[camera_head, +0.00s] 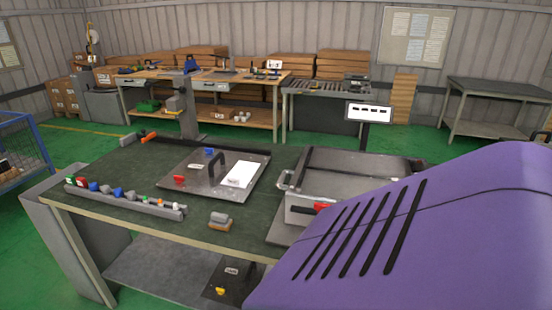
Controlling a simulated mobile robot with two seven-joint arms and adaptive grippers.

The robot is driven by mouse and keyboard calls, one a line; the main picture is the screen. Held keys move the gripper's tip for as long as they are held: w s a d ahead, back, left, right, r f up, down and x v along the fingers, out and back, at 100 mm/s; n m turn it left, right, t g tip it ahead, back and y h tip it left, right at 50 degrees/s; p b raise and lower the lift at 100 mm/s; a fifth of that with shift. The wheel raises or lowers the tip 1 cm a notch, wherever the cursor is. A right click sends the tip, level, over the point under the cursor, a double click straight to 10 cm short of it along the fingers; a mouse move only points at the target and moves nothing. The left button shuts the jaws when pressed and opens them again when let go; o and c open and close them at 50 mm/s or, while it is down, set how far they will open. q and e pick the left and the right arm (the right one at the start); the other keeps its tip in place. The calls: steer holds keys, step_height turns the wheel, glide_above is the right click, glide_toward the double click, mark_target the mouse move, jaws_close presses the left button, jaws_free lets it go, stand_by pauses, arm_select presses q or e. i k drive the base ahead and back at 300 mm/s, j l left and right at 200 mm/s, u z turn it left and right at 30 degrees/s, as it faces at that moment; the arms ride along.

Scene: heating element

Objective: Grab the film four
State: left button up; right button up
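A white rectangular sheet (240,174) lies on the right part of a flat metal plate (215,190) on the dark green-topped workbench (120,165). I cannot tell whether this sheet is film four; no readable label shows on it. The plate has a black arched handle (216,164), a red piece (179,179) at its left and a blue piece (208,151) at its back. Neither of my grippers is in view. The lower right of the view is blocked, so part of the bench there is hidden.
A metal box-like device (340,185) with a side handle stands on the bench's right. A grey rack (125,203) of small coloured items runs along the left front. A small grey-and-orange block (220,221) sits near the front edge. A blue cage (25,145) stands left; green floor lies behind.

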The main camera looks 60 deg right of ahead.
mark_target(240, 175)
steer(key=z, duration=1.75)
steer(key=j, duration=0.8)
steer(key=i+j, duration=0.15)
steer(key=j, duration=0.6)
